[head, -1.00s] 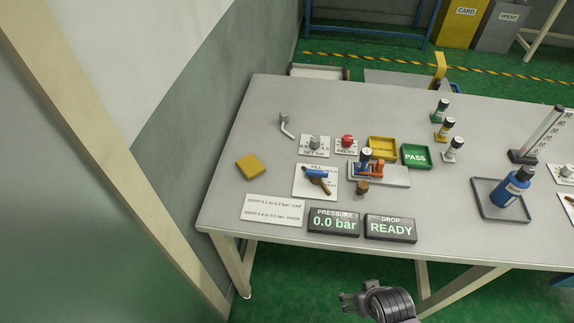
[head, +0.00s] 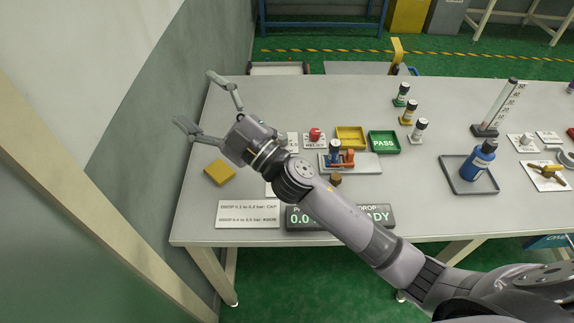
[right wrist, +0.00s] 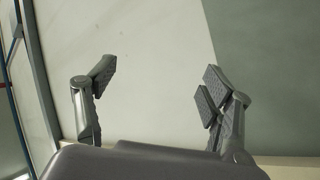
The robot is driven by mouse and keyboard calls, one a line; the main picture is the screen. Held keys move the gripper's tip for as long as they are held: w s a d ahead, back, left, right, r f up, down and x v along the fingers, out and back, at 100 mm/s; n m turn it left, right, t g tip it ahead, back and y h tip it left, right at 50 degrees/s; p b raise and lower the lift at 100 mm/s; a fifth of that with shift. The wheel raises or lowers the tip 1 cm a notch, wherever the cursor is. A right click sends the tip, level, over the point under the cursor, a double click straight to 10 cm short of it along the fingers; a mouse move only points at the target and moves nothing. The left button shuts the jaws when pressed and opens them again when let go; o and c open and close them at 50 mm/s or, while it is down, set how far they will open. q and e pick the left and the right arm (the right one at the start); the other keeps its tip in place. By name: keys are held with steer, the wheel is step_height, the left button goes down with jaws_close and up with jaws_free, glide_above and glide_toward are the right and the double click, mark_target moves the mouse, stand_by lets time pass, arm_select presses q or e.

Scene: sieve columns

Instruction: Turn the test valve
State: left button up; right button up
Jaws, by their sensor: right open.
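My right gripper (head: 198,98) is open and empty, over the bench's back left corner, with its arm stretched across the bench from the lower right. In the right wrist view its spread fingers (right wrist: 155,95) have only wall beyond them. The blue-handled valve on the FILL plate is hidden behind my right arm; only a sliver of its white plate (head: 268,189) shows. A second valve with a yellow handle (head: 548,172) lies on a white plate at the right. I cannot read which valve is the test valve. My left gripper is not in view.
A yellow block (head: 219,172) lies left of my arm. A red knob (head: 315,134), yellow tray (head: 351,136), green PASS tray (head: 384,141) and several small bottles stand behind the arm. A blue bottle (head: 479,160) stands in a dark tray. The PRESSURE and DROP displays are partly covered.

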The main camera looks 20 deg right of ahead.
steer(key=s+a+n+g+y, duration=0.3)
steer(key=a+n+g+y, duration=0.3)
steer(key=a+n+g, duration=0.35)
step_height(320, 180, down, 9)
steer(key=s+d+n+g+h, duration=0.1)
steer(key=n+g+h, duration=0.5)
steer(key=n+g, duration=0.25)
steer(key=w+d+f+h, duration=0.4)
steer(key=d+f+h, duration=0.15)
steer(key=d, duration=0.35)
steer(key=w+d+r+m+h, duration=0.15)
steer(key=d+h, duration=0.25)
steer(key=d, duration=0.5)
steer(key=w+d+r+m+h, duration=0.1)
steer(key=w+d+h, duration=0.1)
steer(key=d+h, duration=0.5)
steer(key=f+p, duration=0.1)
steer(key=f, duration=0.4)
steer(key=d+f+y+p, duration=0.1)
steer(key=f, duration=0.5)
steer(key=f+y+p, duration=0.1)
steer(key=f, duration=0.5)
steer(key=shift+w+d+f+t+y, duration=0.1)
steer(key=shift+d+t+y, duration=0.1)
steer(key=shift+t+y, duration=0.1)
steer(key=shift+c, duration=0.5)
steer(key=c, duration=1.1)
steer(key=shift+o, duration=0.2)
